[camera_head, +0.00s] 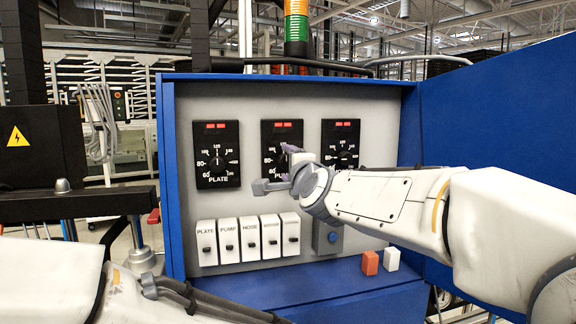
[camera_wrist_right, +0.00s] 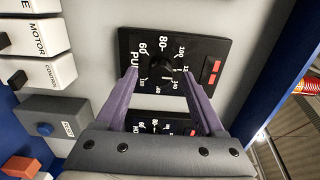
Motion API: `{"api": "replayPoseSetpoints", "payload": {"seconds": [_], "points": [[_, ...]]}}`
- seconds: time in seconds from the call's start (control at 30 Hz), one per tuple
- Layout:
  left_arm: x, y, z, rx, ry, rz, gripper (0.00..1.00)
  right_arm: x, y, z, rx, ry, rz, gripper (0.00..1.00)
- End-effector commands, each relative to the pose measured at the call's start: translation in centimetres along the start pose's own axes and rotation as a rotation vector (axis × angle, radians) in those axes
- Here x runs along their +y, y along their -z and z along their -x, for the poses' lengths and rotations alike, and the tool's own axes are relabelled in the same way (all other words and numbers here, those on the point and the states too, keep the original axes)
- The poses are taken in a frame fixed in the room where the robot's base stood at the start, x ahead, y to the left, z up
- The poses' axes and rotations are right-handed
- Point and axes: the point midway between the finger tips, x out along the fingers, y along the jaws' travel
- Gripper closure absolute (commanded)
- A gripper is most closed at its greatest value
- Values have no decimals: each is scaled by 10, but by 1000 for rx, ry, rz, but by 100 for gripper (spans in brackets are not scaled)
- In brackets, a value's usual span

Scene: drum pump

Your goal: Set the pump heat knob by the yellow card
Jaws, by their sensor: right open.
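The pump heat dial (camera_head: 282,128) is the middle of three black dials on the grey panel, partly hidden by my right gripper. In the right wrist view, this dial (camera_wrist_right: 190,50) reads "PU…" and its round black knob (camera_wrist_right: 162,68) sits between the fingertips. My right gripper (camera_head: 278,168) is open, its purple fingers (camera_wrist_right: 160,80) on either side of the knob. I cannot tell whether they touch it. The knob's exact pointer setting is unclear. No yellow card shows in either view. My left arm is at lower left, its gripper out of view.
The plate dial (camera_head: 217,155) is left, and another dial (camera_head: 341,140) right. Labelled white switches (camera_head: 228,240) line the panel below. A grey box with a blue button (camera_head: 327,238) and orange (camera_head: 370,263) and white (camera_head: 392,259) blocks are near the blue ledge.

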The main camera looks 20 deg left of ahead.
Motion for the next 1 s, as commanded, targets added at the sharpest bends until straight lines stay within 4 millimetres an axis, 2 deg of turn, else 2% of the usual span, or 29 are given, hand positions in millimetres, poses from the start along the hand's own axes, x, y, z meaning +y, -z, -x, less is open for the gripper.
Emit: {"api": "replayPoseSetpoints", "payload": {"seconds": [0.3,0.5,0.67,1.0], "points": [[-1,-1,-15,0,0,0,56,0,0,60,-1,3,-2,29],[-1,-1,-17,0,0,0,56,0,0,89,0,3,-1,29],[-1,-1,-18,0,0,0,56,0,1,98,1,2,1,29],[-1,-1,-18,0,0,0,56,4,3,98,3,-9,13,29]]}}
